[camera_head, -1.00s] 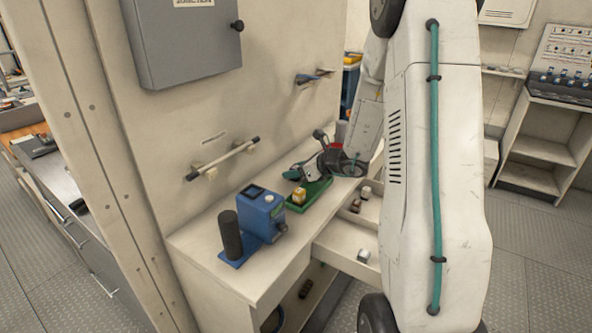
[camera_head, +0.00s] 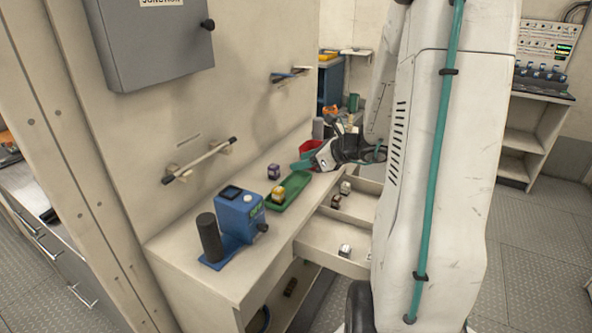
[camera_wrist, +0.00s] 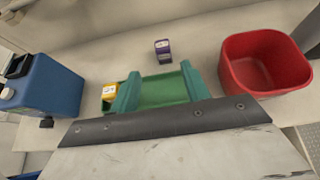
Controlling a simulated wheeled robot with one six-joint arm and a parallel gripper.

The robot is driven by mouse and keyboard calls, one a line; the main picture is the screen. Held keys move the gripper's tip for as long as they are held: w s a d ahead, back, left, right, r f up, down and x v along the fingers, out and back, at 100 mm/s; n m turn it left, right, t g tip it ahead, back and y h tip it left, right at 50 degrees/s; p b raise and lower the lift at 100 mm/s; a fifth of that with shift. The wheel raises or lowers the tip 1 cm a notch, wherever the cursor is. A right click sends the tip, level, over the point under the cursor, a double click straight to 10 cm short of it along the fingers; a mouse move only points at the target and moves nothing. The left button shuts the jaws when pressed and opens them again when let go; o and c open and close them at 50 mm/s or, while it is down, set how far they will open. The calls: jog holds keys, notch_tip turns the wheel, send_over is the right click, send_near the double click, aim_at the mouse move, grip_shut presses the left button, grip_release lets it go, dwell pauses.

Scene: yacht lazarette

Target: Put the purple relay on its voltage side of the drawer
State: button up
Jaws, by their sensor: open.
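The purple relay (camera_head: 273,171) stands on the bench top behind the green tray, near the wall. It also shows in the wrist view (camera_wrist: 163,50), beyond my fingertips. My gripper (camera_wrist: 160,72) is open and empty, its two teal fingers over the green tray (camera_wrist: 163,92), apart from the relay. In the head view my gripper (camera_head: 303,163) is at the right of the relay. The drawer (camera_head: 325,238) is pulled out and split by a divider. Two relays lie in its far part and one in its near part. Any voltage marks are unreadable.
A yellow relay (camera_head: 278,195) sits at the left end of the green tray. A blue tester (camera_head: 240,214) with a black cylinder stands to the left. A red bin (camera_wrist: 262,62) is at the right. A bar handle (camera_head: 200,160) juts from the wall.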

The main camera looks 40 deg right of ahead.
jog(key=s+a+r+n+g+y, duration=0.1)
jog(key=s+a+r+n+g, duration=0.15)
jog(key=a+n, duration=0.35)
jog(key=s+a+r+n+g+y, duration=0.1)
jog(key=s+a+r+n+g, duration=0.15)
jog(key=a+n, duration=0.45)
jog(key=s+a+r+n+g+y, duration=0.1)
jog(key=s+a+r+n+g, duration=0.15)
jog(key=a, duration=0.65)
jog(key=s+a+r+n+g+h, duration=0.1)
jog(key=s+n+h, duration=0.2)
jog(key=s+n, duration=0.5)
jog(key=s+a+r+n+g+h, duration=0.1)
jog(key=s+n+h, duration=0.3)
jog(key=s+n, duration=0.4)
jog(key=shift+s+r+g, duration=0.35)
jog(key=shift+s+r, duration=0.05)
jog(key=shift+s, duration=0.15)
jog(key=shift+d, duration=0.1)
